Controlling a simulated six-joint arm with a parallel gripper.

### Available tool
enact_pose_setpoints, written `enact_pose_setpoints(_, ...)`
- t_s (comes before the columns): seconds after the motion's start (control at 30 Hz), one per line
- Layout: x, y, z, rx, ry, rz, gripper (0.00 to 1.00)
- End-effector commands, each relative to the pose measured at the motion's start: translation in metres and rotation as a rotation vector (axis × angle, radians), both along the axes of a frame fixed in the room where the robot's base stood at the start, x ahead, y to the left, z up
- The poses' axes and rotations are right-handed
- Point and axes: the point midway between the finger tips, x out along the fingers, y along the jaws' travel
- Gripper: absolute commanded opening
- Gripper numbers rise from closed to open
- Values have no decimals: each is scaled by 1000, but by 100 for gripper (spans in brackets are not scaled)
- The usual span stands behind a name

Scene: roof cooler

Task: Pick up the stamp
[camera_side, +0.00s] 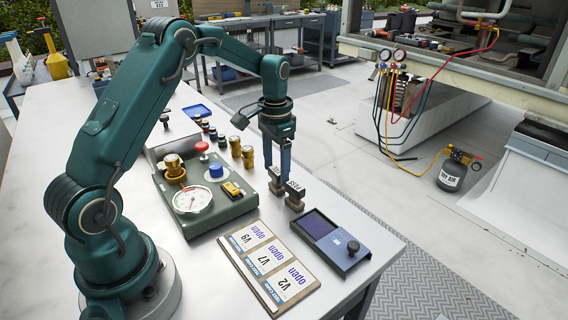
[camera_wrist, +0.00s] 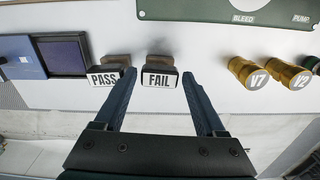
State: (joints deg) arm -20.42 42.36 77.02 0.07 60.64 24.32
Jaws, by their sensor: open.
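Two stamps stand side by side on the white bench. The FAIL stamp (camera_wrist: 159,79) has a white label and a brown block; it also shows in the side view (camera_side: 276,186), partly hidden by my fingers. The PASS stamp (camera_wrist: 104,78) stands to its left in the wrist view and nearer the ink pad in the side view (camera_side: 295,201). My gripper (camera_side: 279,172) points down at the stamps with its blue fingers apart. In the wrist view my gripper (camera_wrist: 159,76) has the FAIL stamp between its fingertip lines, and the left fingertip lies between the two labels. Contact cannot be told.
The ink pad (camera_side: 319,224) lies beside the PASS stamp. A card board (camera_side: 267,263) with "open" cards lies in front. A green panel (camera_side: 221,215) with a gauge and knobs stands left of the stamps. Brass valve caps (camera_wrist: 250,73) stand to the right in the wrist view.

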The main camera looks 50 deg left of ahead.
Motion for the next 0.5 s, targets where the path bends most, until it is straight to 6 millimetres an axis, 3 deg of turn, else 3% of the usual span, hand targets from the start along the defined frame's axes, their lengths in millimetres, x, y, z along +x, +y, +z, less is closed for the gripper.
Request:
enact_pose_setpoints(0.13,-1,0,-11,0,2,0,72)
enact_pose_setpoints(0.4,0,0,-12,1,0,0,72)
enact_pose_setpoints(0.5,0,0,-12,1,0,0,34)
